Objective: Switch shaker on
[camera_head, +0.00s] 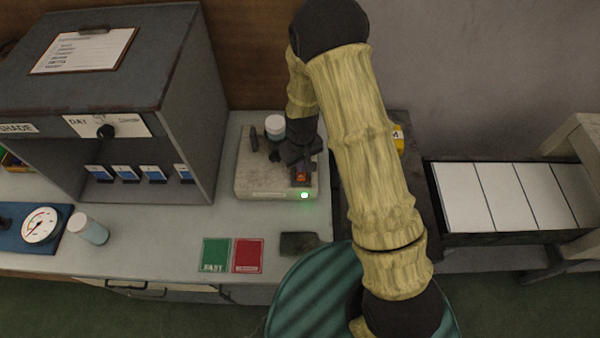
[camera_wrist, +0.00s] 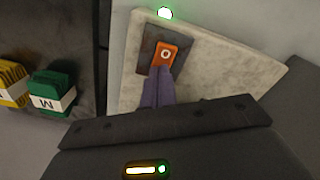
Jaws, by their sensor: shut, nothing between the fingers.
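The shaker (camera_head: 262,187) is a pale, worn box on the bench, with a green lamp (camera_head: 304,195) lit at its front right corner. Its orange rocker switch (camera_wrist: 166,53) sits on a dark plate and bears a white ring mark; the switch also shows in the head view (camera_head: 301,176). My gripper (camera_wrist: 160,75) is shut and empty, its fingertips at the lower edge of the switch. I cannot tell whether they touch it. In the head view my gripper (camera_head: 299,160) is over the right side of the shaker and hides part of it.
A white-capped container (camera_head: 275,127) stands at the shaker's back. Green (camera_head: 215,254) and red (camera_head: 248,255) cards lie in front, beside a dark flat block (camera_head: 299,244). A grey cabinet (camera_head: 185,120) stands left. A yellow-and-white item (camera_wrist: 13,85) and a green one (camera_wrist: 50,93) lie beside the shaker.

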